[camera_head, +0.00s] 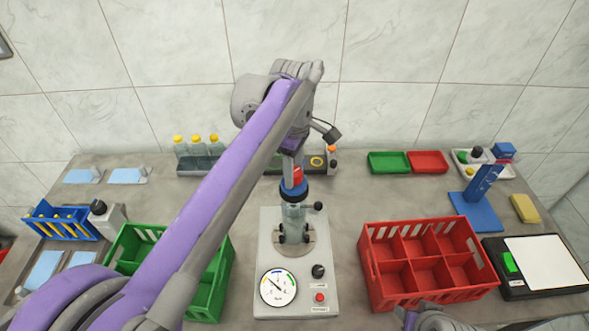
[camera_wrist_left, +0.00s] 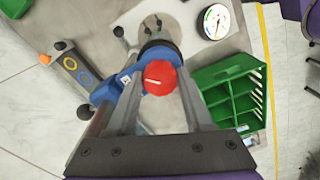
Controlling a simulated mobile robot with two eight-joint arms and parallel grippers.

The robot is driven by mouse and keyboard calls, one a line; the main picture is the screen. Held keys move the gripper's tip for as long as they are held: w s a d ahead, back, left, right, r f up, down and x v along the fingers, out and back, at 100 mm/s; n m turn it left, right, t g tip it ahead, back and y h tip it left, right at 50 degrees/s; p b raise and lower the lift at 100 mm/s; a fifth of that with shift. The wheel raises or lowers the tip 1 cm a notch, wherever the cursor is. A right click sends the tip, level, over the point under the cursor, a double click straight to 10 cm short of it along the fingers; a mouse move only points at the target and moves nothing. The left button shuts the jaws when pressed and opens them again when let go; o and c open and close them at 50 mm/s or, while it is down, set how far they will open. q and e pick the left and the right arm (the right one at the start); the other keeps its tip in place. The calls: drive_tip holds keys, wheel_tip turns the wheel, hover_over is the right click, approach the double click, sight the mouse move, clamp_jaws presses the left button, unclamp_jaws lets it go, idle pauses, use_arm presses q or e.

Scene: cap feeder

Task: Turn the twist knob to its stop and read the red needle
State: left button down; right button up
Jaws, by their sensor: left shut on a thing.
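My left gripper (camera_head: 293,165) comes down from above over the grey tester. Its fingers are shut on the red twist knob (camera_head: 297,176), which has a white line on its top in the left wrist view (camera_wrist_left: 160,78). The knob sits above a dark blue collar (camera_head: 293,189) on a clear bottle (camera_head: 293,212) standing upright in the tester's clamp. The white round dial (camera_head: 278,287) is at the tester's front left. It has coloured arcs, but its red needle is too small to read. A grey part of my right arm shows at the bottom edge; its fingers cannot be made out.
A green crate (camera_head: 222,285) stands left of the tester and a red divided crate (camera_head: 365,262) stands right. A black knob (camera_head: 318,271) and red button (camera_head: 320,297) are beside the dial. Capped bottles (camera_head: 196,147) stand at the back left; a scale (camera_head: 520,290) is far right.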

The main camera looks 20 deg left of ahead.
use_arm(q)
drive_tip(key=shift+c, duration=2)
unclamp_jaws()
drive_tip(key=n, duration=0.3)
drive_tip(key=shift+n, duration=0.3)
drive_tip(key=n, duration=0.4)
drive_tip(key=shift+n+p, duration=0.3)
drive_tip(key=shift+p, duration=0.1)
